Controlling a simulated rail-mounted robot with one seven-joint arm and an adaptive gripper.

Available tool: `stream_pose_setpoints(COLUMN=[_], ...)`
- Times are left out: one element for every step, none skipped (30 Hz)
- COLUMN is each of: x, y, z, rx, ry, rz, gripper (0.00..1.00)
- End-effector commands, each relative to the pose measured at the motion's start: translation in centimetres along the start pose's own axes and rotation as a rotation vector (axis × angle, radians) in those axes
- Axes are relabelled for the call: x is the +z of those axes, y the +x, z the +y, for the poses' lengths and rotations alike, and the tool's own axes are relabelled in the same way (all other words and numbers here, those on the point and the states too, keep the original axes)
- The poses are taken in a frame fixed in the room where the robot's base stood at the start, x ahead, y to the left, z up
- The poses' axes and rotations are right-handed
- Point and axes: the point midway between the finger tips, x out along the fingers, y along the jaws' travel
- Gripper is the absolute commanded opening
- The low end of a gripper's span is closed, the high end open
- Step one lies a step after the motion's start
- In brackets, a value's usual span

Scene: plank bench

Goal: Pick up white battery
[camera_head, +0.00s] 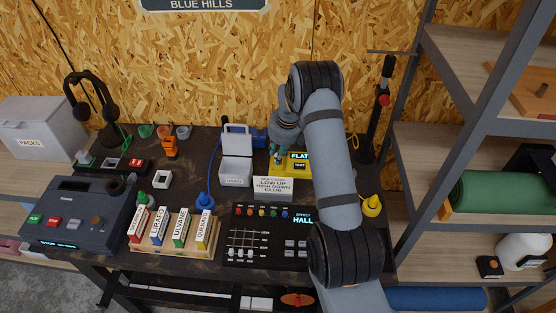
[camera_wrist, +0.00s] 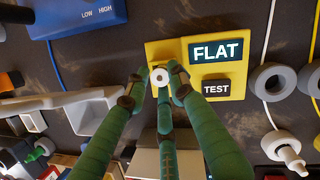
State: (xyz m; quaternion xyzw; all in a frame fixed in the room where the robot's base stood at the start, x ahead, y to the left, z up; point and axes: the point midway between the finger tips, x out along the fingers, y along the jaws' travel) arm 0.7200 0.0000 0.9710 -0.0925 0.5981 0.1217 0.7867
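The white battery (camera_wrist: 159,77) shows end-on as a small white disc with a dark centre in the wrist view, at the left part of a yellow tester (camera_wrist: 160,48). The tester has a lit "FLAT" display and a "TEST" button. My gripper (camera_wrist: 158,80) has its green fingers around the battery, two at its sides and one below it in the picture. Their tips look very close to it; whether they touch it cannot be told. In the head view my gripper (camera_head: 277,158) is down at the tester (camera_head: 297,167), and the battery cannot be made out there.
A white open-lidded box (camera_head: 236,172) stands left of the tester, and a white sign (camera_head: 273,188) in front of it. A black stand (camera_head: 376,115) rises at the right.

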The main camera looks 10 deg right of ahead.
Motion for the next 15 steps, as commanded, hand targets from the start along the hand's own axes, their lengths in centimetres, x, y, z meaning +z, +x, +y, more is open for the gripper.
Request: stream_pose_setpoints(x=[0.01,0.01,0.01,0.02,0.02,0.02,0.02,0.03,0.03,0.03,0.04,0.04,0.04,0.06,0.07], y=[-0.01,-0.01,-0.01,-0.01,-0.02,-0.02,-0.02,-0.02,-0.02,-0.02,-0.03,-0.03,-0.03,-0.04,-0.04], z=[0.0,0.0,0.0,0.0,0.0,0.0,0.0,-0.01,-0.01,-0.01,-0.01,-0.02,-0.02,-0.02,-0.03], rx=[0.0,0.0,0.0,0.0,0.0,0.0,0.0,0.0,0.0,0.0,0.0,0.0,0.0,-0.001,-0.001], ry=[0.0,0.0,0.0,0.0,0.0,0.0,0.0,0.0,0.0,0.0,0.0,0.0,0.0,0.0,0.0], rz=[0.0,0.0,0.0,0.0,0.0,0.0,0.0,-0.001,-0.001,-0.001,-0.001,-0.001,-0.001,-0.001,-0.001], gripper=[0.19,0.17,0.15,0.13,0.11,0.09,0.07,0.05,0.03,0.01,0.0,0.0,0.0,0.0,0.0])
